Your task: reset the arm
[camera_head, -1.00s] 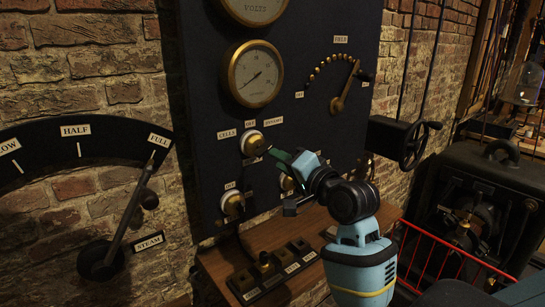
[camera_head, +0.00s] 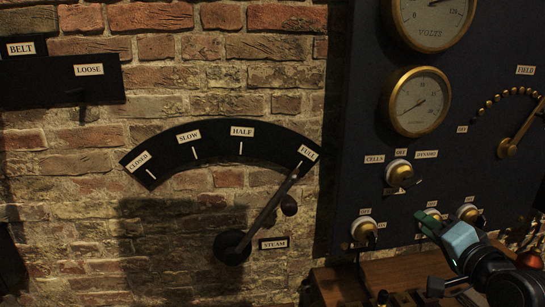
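My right gripper (camera_head: 431,255) is at the lower right, in front of the dark switch panel (camera_head: 350,120). Its green finger and its dark finger stand apart, and nothing shows between them. The green finger's tip overlaps the lower middle knob (camera_head: 432,214) in the picture; I cannot tell if they touch. The selector knob (camera_head: 399,173), labelled cells, off and dynamo, is above the gripper, clear of it. My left gripper is not in view.
The steam lever (camera_head: 262,218) on the brick wall points to FULL. Two brass gauges, one at mid height (camera_head: 416,102), and a field dial arm (camera_head: 522,130) are on the panel. A wooden shelf (camera_head: 335,285) juts out below.

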